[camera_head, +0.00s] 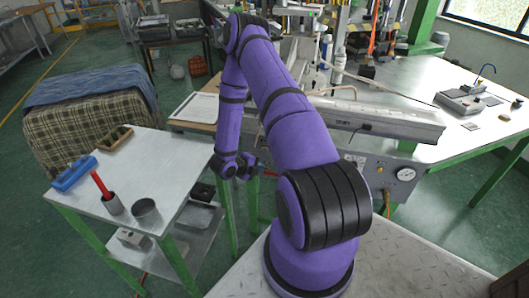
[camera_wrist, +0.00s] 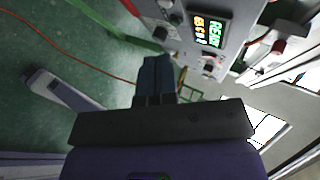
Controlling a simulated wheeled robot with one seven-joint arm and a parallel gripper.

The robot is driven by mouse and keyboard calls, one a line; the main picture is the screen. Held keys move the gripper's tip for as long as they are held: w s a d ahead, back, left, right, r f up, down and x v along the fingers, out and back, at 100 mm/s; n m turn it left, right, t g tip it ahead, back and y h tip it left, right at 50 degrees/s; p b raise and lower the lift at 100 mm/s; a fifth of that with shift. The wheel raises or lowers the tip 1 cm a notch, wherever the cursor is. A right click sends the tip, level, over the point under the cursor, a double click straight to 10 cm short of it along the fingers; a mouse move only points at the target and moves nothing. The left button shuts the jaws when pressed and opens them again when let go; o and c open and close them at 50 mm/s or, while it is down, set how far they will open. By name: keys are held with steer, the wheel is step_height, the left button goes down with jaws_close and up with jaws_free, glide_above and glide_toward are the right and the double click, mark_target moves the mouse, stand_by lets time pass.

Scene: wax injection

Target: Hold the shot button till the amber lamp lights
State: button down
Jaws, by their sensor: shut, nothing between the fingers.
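The wax machine's front panel (camera_head: 370,172) is right of my gripper in the head view, partly hidden by my arm. In the wrist view the grey panel (camera_wrist: 188,42) fills the top middle, with a lit display (camera_wrist: 211,29) showing green letters and orange digits. Small round fittings (camera_wrist: 176,19) sit on the panel beside the display. I cannot tell which is the shot button, and no lit amber lamp can be made out. My gripper (camera_wrist: 157,68) has its fingers together and empty, pointing at the panel's lower edge; contact cannot be told. In the head view it (camera_head: 262,172) is largely hidden.
A pressure gauge (camera_head: 405,174) sits right on the machine front. An orange hose (camera_wrist: 60,50) crosses the floor.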

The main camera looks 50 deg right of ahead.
mark_target(265, 150)
steer(key=shift+w+d, duration=0.4)
steer(key=shift+d, duration=0.5)
steer(key=shift+w+d, duration=0.35)
steer(key=shift+d, duration=0.5)
steer(key=shift+w+d, duration=0.4)
steer(key=shift+d, duration=0.5)
steer(key=shift+d, duration=0.1)
steer(key=shift+w+d, duration=0.2)
steer(key=shift+d, duration=0.05)
steer(key=shift+w+d, duration=0.15)
steer(key=shift+d, duration=0.3)
stand_by(3.1)
stand_by(0.4)
steer(key=shift+s+a, duration=0.35)
steer(key=shift+a, duration=0.5)
steer(key=shift+a, duration=0.1)
